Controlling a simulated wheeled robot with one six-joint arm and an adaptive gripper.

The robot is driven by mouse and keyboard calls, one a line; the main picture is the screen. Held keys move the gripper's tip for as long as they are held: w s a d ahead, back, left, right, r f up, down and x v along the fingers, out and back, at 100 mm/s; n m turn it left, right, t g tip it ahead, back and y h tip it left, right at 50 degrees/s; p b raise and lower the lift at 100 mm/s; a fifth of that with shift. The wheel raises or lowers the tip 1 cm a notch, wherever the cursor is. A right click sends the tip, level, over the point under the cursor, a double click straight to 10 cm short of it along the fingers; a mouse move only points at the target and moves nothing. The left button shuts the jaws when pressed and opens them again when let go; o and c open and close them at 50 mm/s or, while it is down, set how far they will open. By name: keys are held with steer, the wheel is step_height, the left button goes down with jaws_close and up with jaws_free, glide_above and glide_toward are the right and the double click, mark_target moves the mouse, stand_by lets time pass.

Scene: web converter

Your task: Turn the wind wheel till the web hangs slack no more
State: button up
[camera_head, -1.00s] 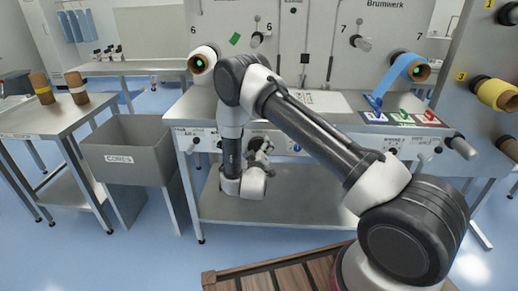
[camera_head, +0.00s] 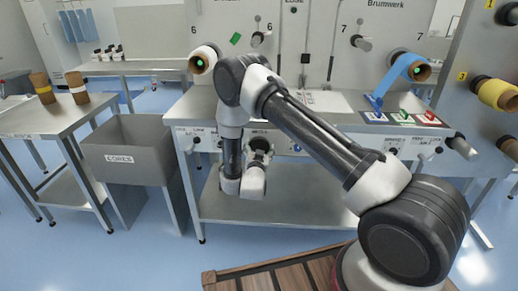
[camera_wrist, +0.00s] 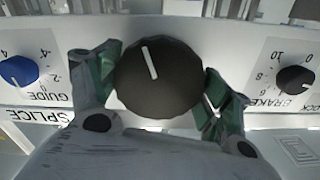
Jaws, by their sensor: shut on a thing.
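A round black knob (camera_wrist: 158,77) with a white pointer line sits on the machine's front panel in the wrist view. My gripper (camera_wrist: 160,88) has its green-padded fingers on either side of it, shut on it. The pointer leans slightly left of straight up in that view. The knob's own label is hidden by my gripper. In the head view my gripper (camera_head: 258,152) is at the panel under the bench edge, partly behind my arm. A white roll (camera_head: 202,60) is on the left spindle and a blue web (camera_head: 406,69) runs from the right roll. I cannot tell any slack.
A blue guide knob (camera_wrist: 19,72) and a black brake knob (camera_wrist: 294,80) flank the held knob. A grey cores bin (camera_head: 128,150) stands left of the bench. A table with brown cores (camera_head: 44,87) is further left. A lower shelf (camera_head: 300,206) lies beneath the panel.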

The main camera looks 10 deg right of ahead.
steer(key=m, duration=0.3)
steer(key=shift+m, duration=2.2)
steer(key=o, duration=1)
steer(key=v, duration=1.2)
